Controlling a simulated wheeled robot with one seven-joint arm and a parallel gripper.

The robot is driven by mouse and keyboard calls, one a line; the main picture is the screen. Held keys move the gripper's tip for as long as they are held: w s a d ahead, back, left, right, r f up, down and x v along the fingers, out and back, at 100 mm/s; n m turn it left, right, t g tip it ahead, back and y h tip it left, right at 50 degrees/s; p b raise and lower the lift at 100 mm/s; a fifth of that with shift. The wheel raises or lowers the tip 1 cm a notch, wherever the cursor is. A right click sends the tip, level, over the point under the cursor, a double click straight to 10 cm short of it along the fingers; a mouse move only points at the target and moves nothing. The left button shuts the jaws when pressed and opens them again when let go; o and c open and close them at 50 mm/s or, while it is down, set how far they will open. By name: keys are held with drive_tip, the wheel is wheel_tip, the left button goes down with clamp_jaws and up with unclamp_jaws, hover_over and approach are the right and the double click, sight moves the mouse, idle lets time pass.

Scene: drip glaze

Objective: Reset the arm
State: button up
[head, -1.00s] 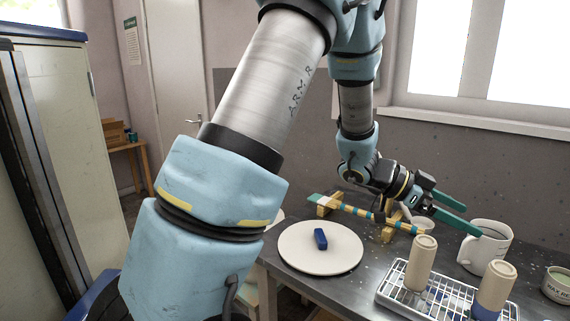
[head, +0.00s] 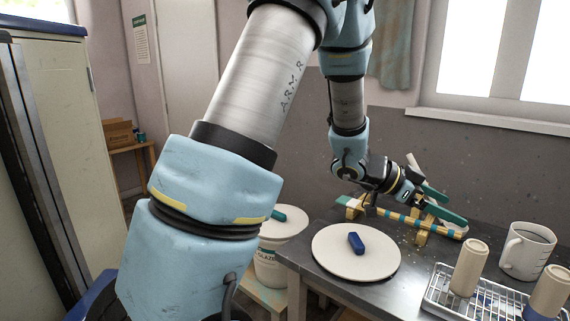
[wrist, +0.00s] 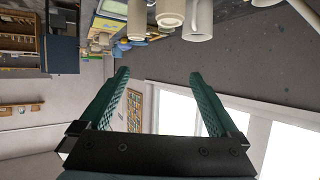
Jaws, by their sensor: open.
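My arm reaches across the middle of the head view, and my gripper (head: 458,210) is above the far part of the grey table, beside the striped stick (head: 393,214). Its two green fingers are apart with nothing seen between them. In the wrist view my gripper (wrist: 159,75) is also open and empty. Its fingers point at a wall and bright windows, with the table things at the top of the picture. The striped stick lies on yellow wooden rests, partly behind my gripper.
A round pale disc (head: 330,262) holds a blue block (head: 356,242) at the table's near left. A glaze bucket (head: 270,268) stands left of the table, a cabinet (head: 65,130) far left.

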drive_tip(key=w+a+f+n+t+y+b, duration=0.25)
drive_tip(key=w+a+n+t+y, duration=0.35)
drive_tip(key=a, duration=0.5)
drive_tip(key=w+a+f+n+t+y+b, duration=0.1)
drive_tip(key=w+a+f+n+t+b, duration=0.2)
drive_tip(key=w+a, duration=0.6)
drive_tip(key=s+a+f+n+y+b, duration=0.1)
drive_tip(key=s+a+f+n+y, duration=0.15)
drive_tip(key=a, duration=0.35)
drive_tip(key=s+a+f+n+y, duration=0.1)
drive_tip(key=a+f+n+y, duration=0.15)
drive_tip(key=a, duration=0.35)
drive_tip(key=s+a+f+n+g+b, duration=0.1)
drive_tip(key=s+a+f+n+g, duration=0.1)
drive_tip(key=s+a, duration=0.2)
drive_tip(key=s+a+f+n+g+b, duration=0.1)
drive_tip(key=s+a+f+n+g, duration=0.1)
drive_tip(key=s, duration=0.6)
drive_tip(key=shift+s+a+f+n+g+y+b, duration=0.3)
drive_tip(key=shift+s+a+n+g+y, duration=0.1)
drive_tip(key=shift+a+g, duration=0.55)
